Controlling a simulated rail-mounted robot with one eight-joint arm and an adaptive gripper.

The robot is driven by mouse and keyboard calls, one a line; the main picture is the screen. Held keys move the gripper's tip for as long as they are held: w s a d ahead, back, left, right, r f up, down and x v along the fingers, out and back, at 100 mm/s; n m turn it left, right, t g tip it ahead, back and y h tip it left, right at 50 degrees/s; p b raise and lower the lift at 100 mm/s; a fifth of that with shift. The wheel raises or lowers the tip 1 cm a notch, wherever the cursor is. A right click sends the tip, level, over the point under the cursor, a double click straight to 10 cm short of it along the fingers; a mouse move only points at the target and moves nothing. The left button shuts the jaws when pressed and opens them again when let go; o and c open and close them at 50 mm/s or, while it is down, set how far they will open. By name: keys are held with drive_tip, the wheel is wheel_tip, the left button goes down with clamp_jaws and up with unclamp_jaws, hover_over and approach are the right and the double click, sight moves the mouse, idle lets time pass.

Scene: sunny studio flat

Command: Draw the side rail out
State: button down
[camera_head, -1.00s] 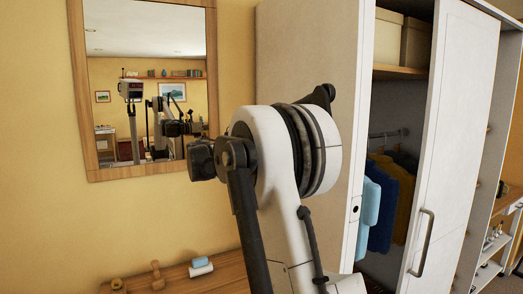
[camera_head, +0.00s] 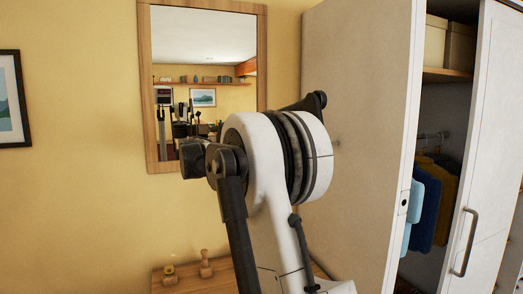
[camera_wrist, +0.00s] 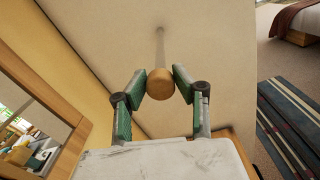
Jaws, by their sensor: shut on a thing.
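The side rail (camera_wrist: 160,48) is a thin pale rod with a round wooden knob (camera_wrist: 160,85) at its near end. In the wrist view it stands out from the plain side panel of the white wardrobe (camera_head: 350,100), with a length of rod showing between panel and knob. My gripper (camera_wrist: 160,84) has its two green-padded fingers on either side of the knob and is shut on it.
A wood-framed mirror (camera_head: 155,90) hangs on the yellow wall left of the wardrobe. Below it a wooden top (camera_head: 225,284) carries small wooden items (camera_head: 206,264). The wardrobe front stands partly open, with clothes (camera_head: 430,215) inside. A striped rug (camera_wrist: 290,115) lies on the floor.

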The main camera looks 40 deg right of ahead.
drive_tip(key=c, duration=1.4)
unclamp_jaws()
drive_tip(key=v, duration=1.2)
